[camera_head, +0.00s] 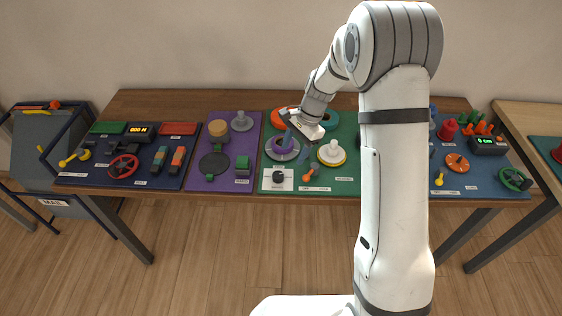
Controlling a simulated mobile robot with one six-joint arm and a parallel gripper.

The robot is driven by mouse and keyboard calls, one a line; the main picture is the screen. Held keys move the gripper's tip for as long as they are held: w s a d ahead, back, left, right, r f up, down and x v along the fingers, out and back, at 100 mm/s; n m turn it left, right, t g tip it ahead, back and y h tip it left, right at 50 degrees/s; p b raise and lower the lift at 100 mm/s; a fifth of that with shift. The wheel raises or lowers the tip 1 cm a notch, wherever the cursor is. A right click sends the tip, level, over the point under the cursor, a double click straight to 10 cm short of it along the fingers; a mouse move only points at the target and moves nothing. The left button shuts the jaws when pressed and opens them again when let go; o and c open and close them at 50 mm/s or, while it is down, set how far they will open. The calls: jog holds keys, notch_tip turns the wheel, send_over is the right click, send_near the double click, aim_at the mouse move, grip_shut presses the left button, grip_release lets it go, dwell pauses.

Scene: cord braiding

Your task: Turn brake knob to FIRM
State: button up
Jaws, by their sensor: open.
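A small black knob (278,178) sits on a white plate (287,186) at the front left corner of the green mat. It looks like the brake knob, but its markings are too small to read, so I cannot tell its setting. My gripper (289,132) is open over the back left part of the green mat, behind the knob and apart from it.
A pale spool (331,153) and an orange-topped lever (311,170) stand right of the knob. My arm hides the green mat's right part. The table's front edge (300,196) is close to the plate.

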aim_at(278, 174)
jog(key=shift+m+g+y, duration=0.3)
jog(key=shift+m, duration=0.5)
jog(key=w+x, duration=0.1)
jog(key=x, duration=0.3)
jog(key=w+p+x, duration=0.1)
jog(key=x, duration=0.3)
jog(key=p+x, duration=0.1)
jog(key=x, duration=0.2)
jog(key=shift+w+a+f, duration=0.35)
jog(key=shift+f, duration=0.25)
jog(key=c, duration=1)
